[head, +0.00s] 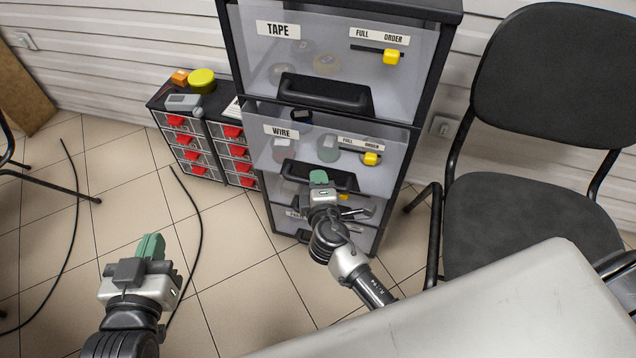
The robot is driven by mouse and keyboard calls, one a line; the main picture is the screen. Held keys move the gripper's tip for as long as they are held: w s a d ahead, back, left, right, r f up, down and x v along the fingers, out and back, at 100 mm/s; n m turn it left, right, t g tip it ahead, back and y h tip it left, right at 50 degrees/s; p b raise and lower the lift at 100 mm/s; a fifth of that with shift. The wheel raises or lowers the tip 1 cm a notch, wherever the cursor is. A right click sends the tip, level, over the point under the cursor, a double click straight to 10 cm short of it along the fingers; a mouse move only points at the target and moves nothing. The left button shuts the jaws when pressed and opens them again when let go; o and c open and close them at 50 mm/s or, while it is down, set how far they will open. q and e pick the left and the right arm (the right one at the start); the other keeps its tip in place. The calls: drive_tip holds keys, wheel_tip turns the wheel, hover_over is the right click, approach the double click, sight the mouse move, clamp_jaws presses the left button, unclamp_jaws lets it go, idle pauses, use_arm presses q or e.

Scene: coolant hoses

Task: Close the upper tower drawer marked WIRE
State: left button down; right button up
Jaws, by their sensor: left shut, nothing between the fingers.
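The drawer marked WIRE (262,147) is in the grey drawer tower, below the drawer marked TAPE (262,62). Its clear front stands out a little from the tower, and several small items show behind it. Its black handle (343,181) runs along the lower front. My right gripper (319,178) is at this handle, its green fingertips overlapping it in the head view. I cannot tell whether they touch it or how far apart they are. My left gripper (150,247) is shut and empty over the floor at the lower left, away from the tower.
A small black cabinet with red-handled drawers (188,152) stands left of the tower, with a yellow round box (202,79) on top. A dark chair (545,200) stands to the right. A pale surface (480,315) fills the lower right. Black hoses (190,240) lie on the tiled floor.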

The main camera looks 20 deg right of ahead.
clamp_jaws()
drive_tip(key=w+d, duration=0.2)
drive_tip(key=w, duration=0.1)
drive_tip(key=shift+w+d, duration=0.15)
drive_tip(key=shift+w, duration=0.1)
use_arm(q)
drive_tip(key=shift+r+t, duration=0.3)
use_arm(e)
drive_tip(key=shift+d+r, duration=0.1)
unclamp_jaws()
drive_tip(key=shift+w, duration=0.1)
use_arm(q)
drive_tip(key=shift+d, duration=0.1)
